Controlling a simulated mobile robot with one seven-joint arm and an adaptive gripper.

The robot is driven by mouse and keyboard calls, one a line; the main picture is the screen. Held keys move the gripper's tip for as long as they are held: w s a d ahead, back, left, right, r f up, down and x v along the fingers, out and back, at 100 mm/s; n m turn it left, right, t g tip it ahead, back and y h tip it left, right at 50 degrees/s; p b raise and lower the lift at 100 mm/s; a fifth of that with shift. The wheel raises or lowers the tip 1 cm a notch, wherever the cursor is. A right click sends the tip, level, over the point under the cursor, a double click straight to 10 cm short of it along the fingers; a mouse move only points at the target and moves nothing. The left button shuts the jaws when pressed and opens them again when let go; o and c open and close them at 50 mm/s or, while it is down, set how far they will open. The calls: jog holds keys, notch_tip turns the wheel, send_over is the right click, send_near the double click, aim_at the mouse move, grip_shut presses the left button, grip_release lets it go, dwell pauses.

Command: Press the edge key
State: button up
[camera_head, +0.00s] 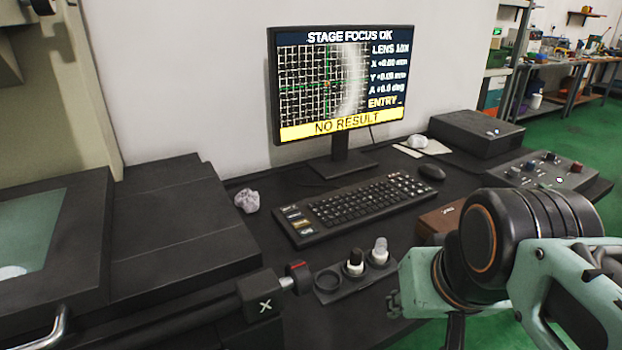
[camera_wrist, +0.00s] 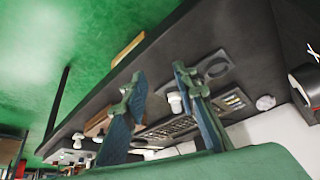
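The black keyboard (camera_head: 365,203) lies on the dark bench below the monitor (camera_head: 342,85). A block of several wide labelled keys (camera_head: 294,220), some pale or yellowish, sits at its left end. Their labels are too small to read, so I cannot tell which is the edge key. The monitor reads "STAGE FOCUS OK", "ENTRY _" and "NO RESULT". My gripper (camera_head: 396,292) is at the lower right, apart from the keyboard. In the wrist view, its fingers (camera_wrist: 158,78) are spread with nothing between them; the keyboard (camera_wrist: 172,130) and key block (camera_wrist: 233,101) show beyond, partly behind a finger.
A holder (camera_head: 330,296) with two small knobbed pieces (camera_head: 356,262) stands between my gripper and the keyboard. Crumpled paper (camera_head: 247,200) lies left of the keyboard, the mouse (camera_head: 432,172) right. A brown box (camera_head: 440,219) and control box (camera_head: 545,170) are on the right.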

grip_shut()
dwell(1.2)
